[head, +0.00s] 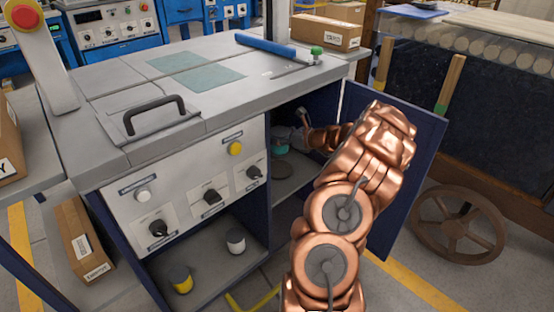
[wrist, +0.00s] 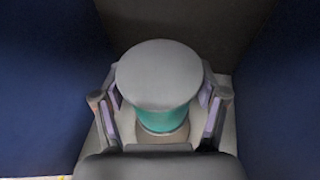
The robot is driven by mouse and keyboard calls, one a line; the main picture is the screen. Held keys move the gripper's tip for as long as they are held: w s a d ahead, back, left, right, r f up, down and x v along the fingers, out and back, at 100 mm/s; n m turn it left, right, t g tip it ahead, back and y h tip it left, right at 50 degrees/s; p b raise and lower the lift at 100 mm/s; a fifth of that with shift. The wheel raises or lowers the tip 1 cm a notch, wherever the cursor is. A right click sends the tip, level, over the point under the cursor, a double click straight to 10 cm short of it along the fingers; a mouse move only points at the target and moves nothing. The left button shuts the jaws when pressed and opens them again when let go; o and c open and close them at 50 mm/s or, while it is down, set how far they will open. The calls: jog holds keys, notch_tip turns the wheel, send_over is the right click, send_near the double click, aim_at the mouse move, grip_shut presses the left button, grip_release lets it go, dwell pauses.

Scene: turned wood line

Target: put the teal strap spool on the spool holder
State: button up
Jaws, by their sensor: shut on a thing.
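The teal strap spool (wrist: 168,118) has a grey round top flange and teal strap below it. In the head view it shows as a small teal patch (head: 280,149) inside the open cabinet bay. My gripper (wrist: 162,97) has a finger on each side of the spool and is shut on it. The spool looks upright. A pale brownish round part shows just under the teal; I cannot tell if it is the spool's lower end or something beneath.
Blue walls flank the gripper closely in the wrist view. The blue cabinet door (head: 408,150) stands open right of my arm. A yellow spool (head: 180,279) and a white spool (head: 236,241) stand in the lower left bay. A cart wheel (head: 458,228) is at right.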

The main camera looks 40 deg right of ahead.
notch_tip(320, 180, down, 4)
jog(key=shift+w+a+f+b, duration=0.1)
jog(key=shift+f+b, duration=0.05)
jog(key=shift+b, duration=0.55)
jog(key=shift+f+b, duration=0.75)
jog(key=shift+f, duration=1.2)
jog(key=shift+r, duration=0.1)
jog(key=o, duration=1.3)
jog(key=shift+o, duration=0.2)
jog(key=p+v, duration=0.4)
jog(key=v, duration=0.8)
